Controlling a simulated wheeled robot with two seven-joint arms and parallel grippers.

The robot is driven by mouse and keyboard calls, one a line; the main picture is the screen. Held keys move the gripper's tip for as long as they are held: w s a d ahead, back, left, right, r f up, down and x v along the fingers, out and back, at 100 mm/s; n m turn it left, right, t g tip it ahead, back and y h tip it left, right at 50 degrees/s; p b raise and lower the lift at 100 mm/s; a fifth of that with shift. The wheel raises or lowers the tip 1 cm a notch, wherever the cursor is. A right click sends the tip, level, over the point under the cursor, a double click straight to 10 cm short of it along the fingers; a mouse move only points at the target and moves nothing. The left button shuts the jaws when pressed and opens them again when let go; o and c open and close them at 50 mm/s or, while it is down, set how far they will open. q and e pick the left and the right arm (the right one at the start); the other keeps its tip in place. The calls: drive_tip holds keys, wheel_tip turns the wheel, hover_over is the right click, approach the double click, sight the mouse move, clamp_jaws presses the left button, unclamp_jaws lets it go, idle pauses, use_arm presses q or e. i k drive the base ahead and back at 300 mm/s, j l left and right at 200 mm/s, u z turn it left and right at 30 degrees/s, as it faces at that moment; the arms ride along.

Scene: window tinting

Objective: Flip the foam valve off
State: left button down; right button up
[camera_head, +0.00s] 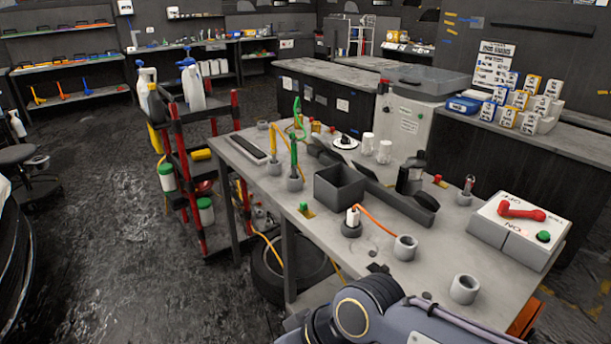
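A white box with a sloped top (490,225) sits at the right end of the grey workbench. A red lever handle (521,211) lies roughly sideways across its top. OFF is lettered above the handle, near the far edge, and ON below it, near the front. A green round knob or button (544,236) is at the box's lower right. I cannot tell which setting the handle is at. Part of one of my arms shows at the bottom centre, in front of the bench. Neither of my grippers is in view.
On the workbench (325,240) stand grey cup holders (464,289), a dark open bin (339,187) and a white-tipped tool with an orange hose (352,218). A red-framed cart (180,150) with spray bottles stands left of it. Boxes (530,105) line the counter behind.

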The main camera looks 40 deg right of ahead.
sight(304, 206)
drive_tip(key=i+z, duration=0.7)
drive_tip(key=i+j+z, duration=0.15)
drive_tip(key=i+z, duration=0.2)
drive_tip(key=i+l+z, duration=0.1)
drive_tip(key=z, duration=0.3)
drive_tip(key=i+z, duration=0.2)
drive_tip(key=z, duration=0.2)
drive_tip(key=i+z, duration=0.15)
drive_tip(key=z, duration=0.3)
drive_tip(key=i+j+z, duration=0.1)
drive_tip(key=z, duration=0.3)
drive_tip(key=i+j+z, duration=0.1)
drive_tip(key=z, duration=0.3)
drive_tip(key=i, duration=0.1)
